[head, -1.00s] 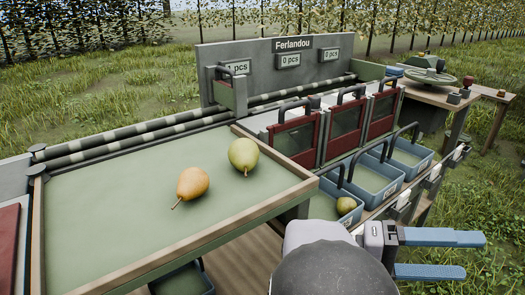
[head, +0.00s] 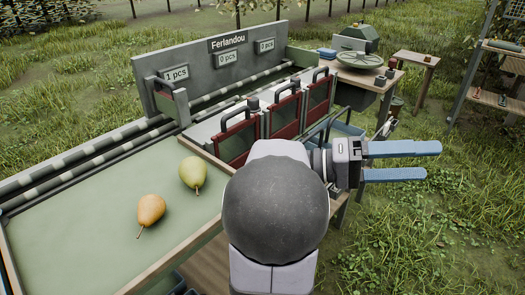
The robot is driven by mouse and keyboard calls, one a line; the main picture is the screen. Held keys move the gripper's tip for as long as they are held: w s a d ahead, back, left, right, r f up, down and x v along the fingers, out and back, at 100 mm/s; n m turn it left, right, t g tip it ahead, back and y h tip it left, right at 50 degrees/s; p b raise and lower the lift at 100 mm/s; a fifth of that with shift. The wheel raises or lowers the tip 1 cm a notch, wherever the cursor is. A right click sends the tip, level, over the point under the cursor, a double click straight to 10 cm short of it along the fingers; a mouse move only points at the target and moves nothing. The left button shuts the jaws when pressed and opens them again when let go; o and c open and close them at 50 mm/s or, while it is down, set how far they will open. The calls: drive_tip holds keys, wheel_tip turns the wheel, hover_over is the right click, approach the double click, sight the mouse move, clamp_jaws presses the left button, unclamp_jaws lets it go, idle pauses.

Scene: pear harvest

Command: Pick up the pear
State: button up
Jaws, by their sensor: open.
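Two pears lie apart on the green sorting table (head: 75,225). One is an orange-yellow pear (head: 151,209), with its stem toward the near left. The other is a yellow-green pear (head: 193,173), a little behind it and to the right. My gripper (head: 432,161) is at the right, beyond the table's edge and over the grass in the picture. Its two blue fingers point right and are spread, with nothing between them. My arm hides much of the blue crates beside the red gates.
Red gates (head: 238,141) with dark handles stand right of the table. A grey board (head: 215,68) with counters stands behind; the left counter reads 1 pcs. A wooden table with a round green scale (head: 359,60) is at the back right. A shelf rack (head: 497,98) stands far right.

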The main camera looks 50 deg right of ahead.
drive_tip(key=w+r+n+t+h+p, duration=0.25)
drive_tip(key=w+n+t+p, duration=0.25)
drive_tip(key=w+t+p, duration=0.65)
drive_tip(key=n+t+y+p, duration=0.7)
drive_tip(key=t+y+p, duration=0.1)
drive_tip(key=p, duration=1.4)
hover_over(188, 167)
drive_tip(key=s+a, duration=0.1)
drive_tip(key=a, duration=0.2)
wheel_tip(188, 167, down, 3)
drive_tip(key=shift+h+x, duration=0.25)
drive_tip(key=shift+x, duration=0.65)
drive_tip(key=shift+s+f, duration=0.15)
drive_tip(key=shift+f, duration=0.05)
drive_tip(key=shift+x, duration=2.5)
drive_tip(key=shift+d+r, duration=0.1)
drive_tip(key=shift+r, duration=0.05)
